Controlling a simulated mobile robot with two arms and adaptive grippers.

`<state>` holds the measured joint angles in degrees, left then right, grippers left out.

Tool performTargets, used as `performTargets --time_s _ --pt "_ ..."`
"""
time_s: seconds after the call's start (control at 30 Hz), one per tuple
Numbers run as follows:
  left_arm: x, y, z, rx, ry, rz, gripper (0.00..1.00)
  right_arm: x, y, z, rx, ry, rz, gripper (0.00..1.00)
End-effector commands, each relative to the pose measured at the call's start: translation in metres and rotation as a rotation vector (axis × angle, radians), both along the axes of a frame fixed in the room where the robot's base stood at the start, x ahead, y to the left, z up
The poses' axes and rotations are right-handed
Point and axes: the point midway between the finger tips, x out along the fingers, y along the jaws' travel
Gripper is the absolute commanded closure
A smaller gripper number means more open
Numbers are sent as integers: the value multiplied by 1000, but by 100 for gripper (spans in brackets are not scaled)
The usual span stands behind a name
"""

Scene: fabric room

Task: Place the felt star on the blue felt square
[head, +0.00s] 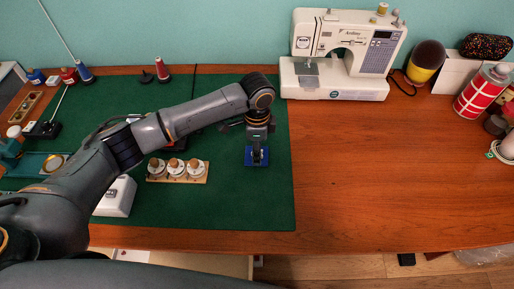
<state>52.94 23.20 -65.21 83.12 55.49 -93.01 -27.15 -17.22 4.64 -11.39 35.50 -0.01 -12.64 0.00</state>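The blue felt square (249,161) lies on the green mat near the mat's right edge. My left arm reaches across from the left, and my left gripper (258,153) points down right over the square, covering its middle. The fingertips are small and dark against the blue, so I cannot tell whether they are open or shut, or whether they touch the square. I cannot make out the felt star; it may be hidden by the gripper or arm. My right gripper is not in view.
A wooden holder with three white-and-brown pieces (177,170) stands left of the square on the green mat (260,205). A white box (117,197) is partly behind my arm. A sewing machine (340,55) stands at the back.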

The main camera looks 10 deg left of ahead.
Motion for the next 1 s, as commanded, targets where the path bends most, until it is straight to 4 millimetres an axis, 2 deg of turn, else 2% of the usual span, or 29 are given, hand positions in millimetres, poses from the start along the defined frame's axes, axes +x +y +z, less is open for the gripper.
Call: performTargets --time_s 0.17,0.4,0.6,0.77,1.0 --pt "1 0 28 -1 -4 0 43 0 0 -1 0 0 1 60" --pt "1 -1 80 -1 -4 0 43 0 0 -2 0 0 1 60" --pt "1 -1 110 -2 -2 0 43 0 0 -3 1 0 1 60" --pt "0 -1 118 -1 1 0 43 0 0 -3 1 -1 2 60" --pt "0 -1 119 -1 1 0 43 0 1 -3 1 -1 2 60"
